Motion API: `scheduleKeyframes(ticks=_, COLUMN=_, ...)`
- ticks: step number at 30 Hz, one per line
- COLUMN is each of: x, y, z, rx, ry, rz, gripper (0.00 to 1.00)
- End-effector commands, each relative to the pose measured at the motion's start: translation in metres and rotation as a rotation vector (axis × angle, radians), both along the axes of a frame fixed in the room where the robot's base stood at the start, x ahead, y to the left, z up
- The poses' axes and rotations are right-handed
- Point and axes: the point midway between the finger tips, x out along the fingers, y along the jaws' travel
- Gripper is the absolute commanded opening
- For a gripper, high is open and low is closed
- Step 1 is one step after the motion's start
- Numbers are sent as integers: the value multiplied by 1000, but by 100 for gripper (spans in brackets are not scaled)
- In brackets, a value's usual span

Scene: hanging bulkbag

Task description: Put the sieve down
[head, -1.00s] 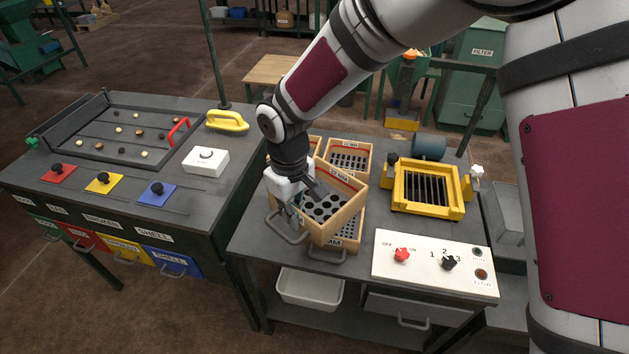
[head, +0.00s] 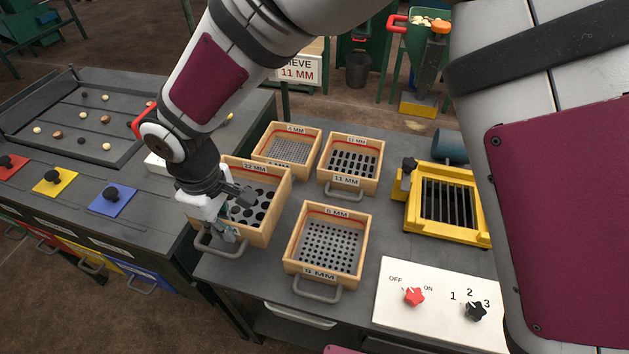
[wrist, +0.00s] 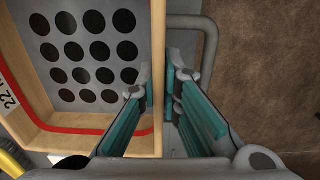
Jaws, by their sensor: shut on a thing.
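The sieve marked 22 MM, a wooden frame with large round holes (head: 268,214), is at the left of the bench in the head view. My gripper (head: 236,212) is shut on its near wooden wall. In the wrist view the fingers (wrist: 161,92) are on both sides of that wall, with the sieve's perforated plate (wrist: 88,48) on the left and its grey handle (wrist: 205,40) on the right. The sieve looks nearly level, its left end by the gap between the two benches. I cannot tell whether its underside touches the bench.
Three other sieves stand on the bench: 8 MM (head: 327,247), 11 MM (head: 350,165) and a fine-holed one (head: 286,150). A yellow slotted frame (head: 447,204) and a white switch panel (head: 440,298) are to the right.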

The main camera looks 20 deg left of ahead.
Motion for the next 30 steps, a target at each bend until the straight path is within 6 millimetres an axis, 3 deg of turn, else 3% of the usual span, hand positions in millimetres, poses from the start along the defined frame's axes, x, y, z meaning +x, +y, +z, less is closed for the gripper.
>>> scheduleKeyframes(ticks=8, x=2, y=1, z=-7, rx=1, ry=0, rz=4, gripper=0)
scheduleKeyframes(ticks=16, x=1, y=1, z=-51, rx=-1, ry=1, rz=5, gripper=0)
scheduleKeyframes(ticks=30, x=1, y=1, z=-99, rx=0, ry=1, rz=4, gripper=0)
